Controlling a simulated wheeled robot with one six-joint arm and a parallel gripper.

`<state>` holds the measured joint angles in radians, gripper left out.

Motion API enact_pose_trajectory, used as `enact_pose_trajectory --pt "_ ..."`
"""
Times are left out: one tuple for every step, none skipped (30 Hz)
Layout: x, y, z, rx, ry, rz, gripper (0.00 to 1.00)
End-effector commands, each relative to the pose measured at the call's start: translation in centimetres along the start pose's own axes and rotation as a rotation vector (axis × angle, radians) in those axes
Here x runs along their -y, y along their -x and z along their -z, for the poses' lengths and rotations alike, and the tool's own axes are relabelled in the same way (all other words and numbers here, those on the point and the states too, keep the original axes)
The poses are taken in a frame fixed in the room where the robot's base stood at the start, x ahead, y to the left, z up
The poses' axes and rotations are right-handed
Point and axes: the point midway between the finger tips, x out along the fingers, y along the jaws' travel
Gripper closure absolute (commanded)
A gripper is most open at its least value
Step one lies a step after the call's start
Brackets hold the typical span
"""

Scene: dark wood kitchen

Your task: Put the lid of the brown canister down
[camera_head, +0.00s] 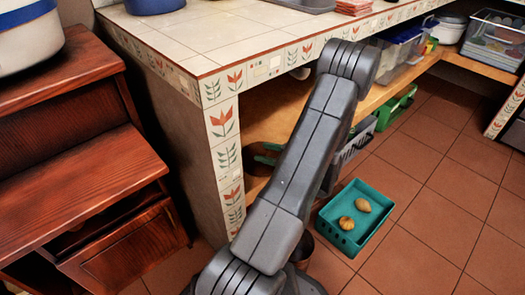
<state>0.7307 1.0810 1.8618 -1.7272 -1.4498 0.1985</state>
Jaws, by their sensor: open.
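My gripper is not in view; only my grey arm shows, rising from the bottom middle to a bend above the counter edge. I cannot make out a brown canister or its lid for certain. A small brown round vessel (302,251) stands on the floor, partly hidden behind my arm. I cannot tell whether it is the canister or whether it has a lid.
A tiled counter (215,35) has an open wooden shelf below. A teal basket (378,237) with two potato-like items sits on the floor. Dark red wooden furniture (85,175) stands left, bearing a white pot (28,45). Floor at right is clear.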

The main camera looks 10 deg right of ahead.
Motion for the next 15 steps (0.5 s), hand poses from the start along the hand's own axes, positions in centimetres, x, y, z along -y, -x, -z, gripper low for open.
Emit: enact_pose_trajectory --pt "-0.1 1.1 0.3 0.0 -0.001 -0.005 0.51" --pt "-0.1 1.6 0.3 0.0 -0.001 -0.006 0.51" --pt "-0.1 2.4 0.3 0.0 -0.002 -0.006 0.51" --pt "-0.1 3.0 0.3 0.0 -0.002 -0.006 0.51" --pt "0.0 3.5 0.3 0.0 -0.002 -0.006 0.51" --pt "-0.1 4.3 0.3 0.001 -0.002 -0.006 0.51" --pt "-0.1 4.9 0.4 0.0 -0.001 -0.006 0.51" --pt "-0.1 5.5 0.4 0.0 -0.001 -0.006 0.51" --pt "-0.1 6.2 0.3 0.0 -0.001 -0.005 0.51" --pt "-0.1 6.7 0.3 0.0 -0.001 -0.005 0.51" --pt "0.0 7.1 0.3 0.0 -0.001 -0.004 0.51" --pt "-0.1 7.8 0.3 0.0 -0.001 -0.005 0.51" --pt "0.0 8.2 0.2 0.0 -0.001 -0.004 0.51" --pt "0.0 8.5 0.2 0.001 0.0 -0.004 0.51" --pt "0.0 9.0 0.2 0.0 0.0 -0.004 0.51"
